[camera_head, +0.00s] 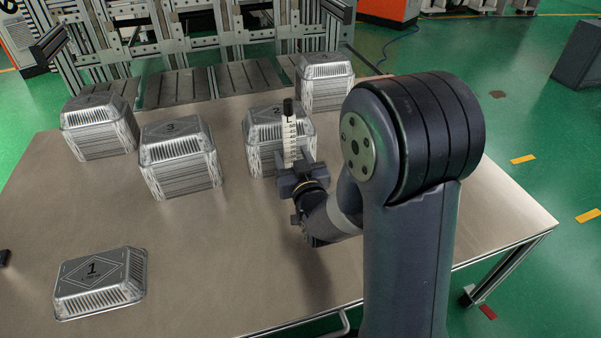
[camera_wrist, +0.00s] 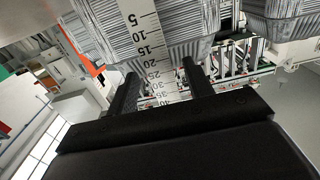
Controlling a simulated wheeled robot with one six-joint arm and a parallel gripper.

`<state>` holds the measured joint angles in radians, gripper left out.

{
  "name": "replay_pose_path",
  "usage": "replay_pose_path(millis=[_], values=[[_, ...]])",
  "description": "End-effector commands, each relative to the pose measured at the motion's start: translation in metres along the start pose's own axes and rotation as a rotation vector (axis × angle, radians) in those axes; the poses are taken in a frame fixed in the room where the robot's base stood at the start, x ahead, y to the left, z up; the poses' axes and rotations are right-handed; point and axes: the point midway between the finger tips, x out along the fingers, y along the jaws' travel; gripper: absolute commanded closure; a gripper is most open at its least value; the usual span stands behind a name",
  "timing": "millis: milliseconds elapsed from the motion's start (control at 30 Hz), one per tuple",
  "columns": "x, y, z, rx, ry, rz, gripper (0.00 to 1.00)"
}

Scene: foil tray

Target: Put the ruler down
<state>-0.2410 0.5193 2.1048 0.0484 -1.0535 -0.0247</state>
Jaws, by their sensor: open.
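The ruler (camera_head: 290,140) is a white strip with black marks and a dark top end. It stands upright in front of a stack of foil trays in the head view. In the wrist view the ruler (camera_wrist: 148,42) runs down between my two dark fingers, its numbers rising toward my palm. My gripper (camera_head: 303,174) is open around the ruler's lower part; it also shows in the wrist view (camera_wrist: 160,80). The ruler's lower end is hidden behind my gripper, so I cannot tell what it rests on.
Stacks of foil trays stand on the metal table (camera_head: 235,255): one at left (camera_head: 100,135), one marked 3 (camera_head: 182,165), one behind the ruler (camera_head: 262,150), one at back right (camera_head: 325,85). A lone tray marked 1 (camera_head: 100,285) lies front left. The table's front middle is clear.

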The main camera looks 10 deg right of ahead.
Motion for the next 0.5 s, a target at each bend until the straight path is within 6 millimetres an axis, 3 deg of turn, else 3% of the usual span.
replay_pose_path(millis=[233, 500], values=[[-0.050, 0.000, 0.000, 0.000, -0.002, -0.001, 0.51], [-0.076, 0.000, 0.000, 0.000, 0.000, -0.001, 0.51]])
